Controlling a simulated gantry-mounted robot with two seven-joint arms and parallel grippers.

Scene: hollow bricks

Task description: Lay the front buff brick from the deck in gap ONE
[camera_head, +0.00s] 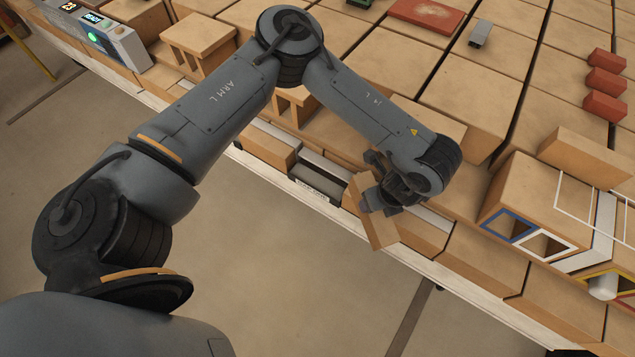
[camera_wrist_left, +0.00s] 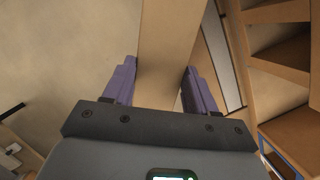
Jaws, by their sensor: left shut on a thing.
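My left gripper (camera_head: 378,197) is shut on a buff brick (camera_head: 380,232), held tilted at the front edge of the long row of bricks. In the left wrist view the brick (camera_wrist_left: 168,60) stands between the two purple fingers of the gripper (camera_wrist_left: 158,90). The gripper hides part of the brick and of the row behind it. Just left of the held brick, the row has a dark recess (camera_head: 318,181) with a small label below it, too small to read. I cannot tell which gap it is. My right gripper is not in view.
A buff block with blue and white outlined openings (camera_head: 527,235) stands to the right. Several red bricks (camera_head: 605,80) lie at the far right. A box with a green light (camera_head: 93,36) stands at the upper left. The floor in front is clear.

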